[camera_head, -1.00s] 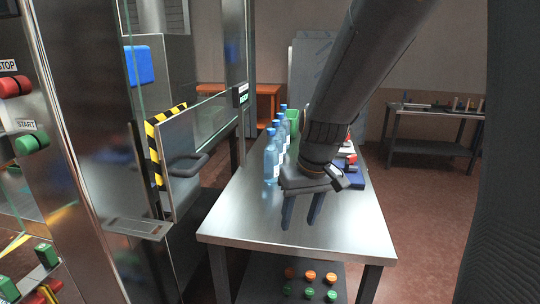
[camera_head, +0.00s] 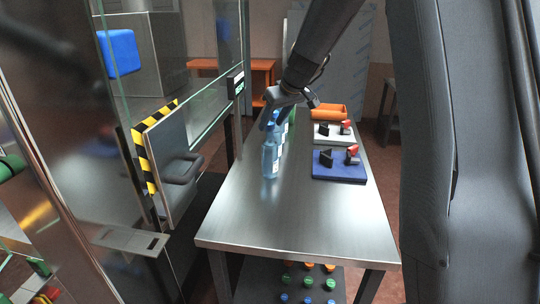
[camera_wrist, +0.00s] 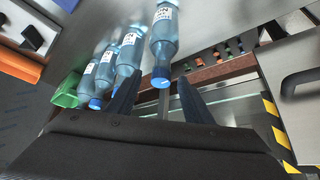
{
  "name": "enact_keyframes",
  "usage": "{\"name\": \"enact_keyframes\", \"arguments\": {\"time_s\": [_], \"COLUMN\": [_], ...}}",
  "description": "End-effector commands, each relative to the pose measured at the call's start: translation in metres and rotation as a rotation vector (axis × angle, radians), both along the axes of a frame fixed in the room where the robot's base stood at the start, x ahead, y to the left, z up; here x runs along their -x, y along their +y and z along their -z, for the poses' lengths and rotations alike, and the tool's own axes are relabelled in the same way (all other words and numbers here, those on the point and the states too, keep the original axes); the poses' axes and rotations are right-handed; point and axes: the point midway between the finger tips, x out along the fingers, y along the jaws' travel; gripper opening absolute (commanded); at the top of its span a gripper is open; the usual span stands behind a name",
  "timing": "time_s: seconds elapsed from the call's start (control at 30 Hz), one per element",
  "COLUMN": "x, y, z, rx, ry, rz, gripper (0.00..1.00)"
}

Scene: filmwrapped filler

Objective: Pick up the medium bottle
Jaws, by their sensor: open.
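Several translucent blue bottles with white labels stand upright in a row on the steel table; the nearest one (camera_head: 271,158) shows most clearly in the head view. In the wrist view, several bottles hang into the picture cap-down, the largest (camera_wrist: 164,38) with its blue cap near the middle. I cannot tell which bottle is the medium one. My gripper (camera_head: 267,116) is over the row, near the bottle tops, and hides part of the bottles behind. In the wrist view my gripper (camera_wrist: 157,90) is open, with the largest bottle's cap showing between its fingers.
The steel table (camera_head: 300,228) has bare room at its front. A blue board (camera_head: 339,173), a white board (camera_head: 334,137) and an orange tray (camera_head: 328,112) lie right of the bottles. A glass-walled machine with a striped door (camera_head: 160,150) stands left. A green container (camera_wrist: 68,92) is beside the bottles.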

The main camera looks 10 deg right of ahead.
Motion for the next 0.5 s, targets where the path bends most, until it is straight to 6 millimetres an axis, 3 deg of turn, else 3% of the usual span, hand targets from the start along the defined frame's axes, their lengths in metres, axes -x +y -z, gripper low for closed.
{"name": "enact_keyframes", "arguments": {"time_s": [0.2,0.5], "x": [-0.011,-0.013], "y": [0.006,0.007], "z": [0.020,0.024], "rx": [0.001,0.001], "ry": [0.002,0.001], "rz": [0.001,0.001], "gripper": [0.46,0.46]}}
